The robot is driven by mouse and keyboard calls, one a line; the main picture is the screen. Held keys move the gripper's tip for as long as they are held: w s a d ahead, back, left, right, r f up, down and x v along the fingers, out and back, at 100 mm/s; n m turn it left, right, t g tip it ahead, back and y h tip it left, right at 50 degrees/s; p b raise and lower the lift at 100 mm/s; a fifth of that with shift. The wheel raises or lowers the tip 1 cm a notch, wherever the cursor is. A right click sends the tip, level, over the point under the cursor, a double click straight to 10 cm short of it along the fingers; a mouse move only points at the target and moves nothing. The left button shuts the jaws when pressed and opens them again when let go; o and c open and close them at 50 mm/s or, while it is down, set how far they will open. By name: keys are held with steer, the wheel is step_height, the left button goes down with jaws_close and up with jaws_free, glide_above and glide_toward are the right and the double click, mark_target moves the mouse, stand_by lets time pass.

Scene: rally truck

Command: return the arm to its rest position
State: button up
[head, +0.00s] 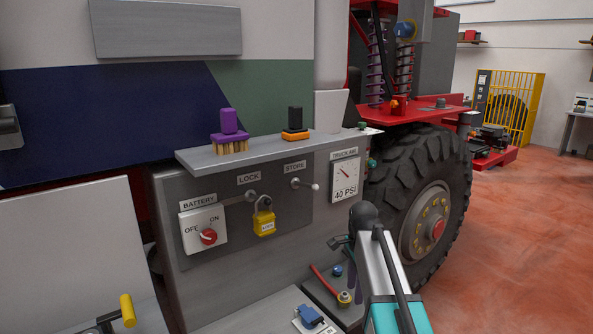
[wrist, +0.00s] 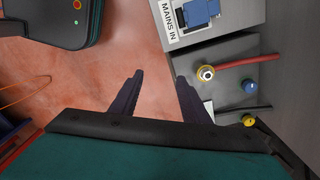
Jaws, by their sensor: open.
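My gripper (wrist: 159,76) shows in the wrist view with its two dark fingers apart and nothing between them. It hangs over the reddish floor (wrist: 90,75), beside the grey truck-side boxes. In the head view my arm (head: 385,270), white and teal with dark parts, rises from the bottom edge, right of the truck's control panel (head: 290,225) and in front of the big wheel (head: 425,200). The fingers are not clear in the head view.
The MAINS IN box with a blue connector (wrist: 199,12) and a terminal box with a red cable (wrist: 245,61) lie close right of the fingers. A shelf (head: 270,147) holds a purple brush (head: 230,130) and an orange-black block (head: 295,122). A yellow padlock (head: 264,222) hangs below. Open floor (head: 530,240) lies right.

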steer(key=s+f+g, duration=0.2)
steer(key=s+f, duration=0.4)
steer(key=f, duration=0.4)
steer(key=s+f+n+g, duration=0.1)
steer(key=s+f, duration=0.5)
steer(key=f, duration=0.3)
steer(key=s+f+g, duration=0.2)
steer(key=s+f, duration=0.4)
steer(key=f, duration=0.4)
steer(key=s+f+n, duration=0.7)
steer(key=s+f, duration=0.1)
steer(key=s, duration=0.4)
steer(key=s+f+n, duration=0.8)
steer(key=s+f, duration=0.1)
steer(key=s, duration=0.3)
steer(key=shift+s+f+g, duration=0.25)
steer(key=shift+s+g, duration=0.05)
steer(key=shift+s, duration=0.1)
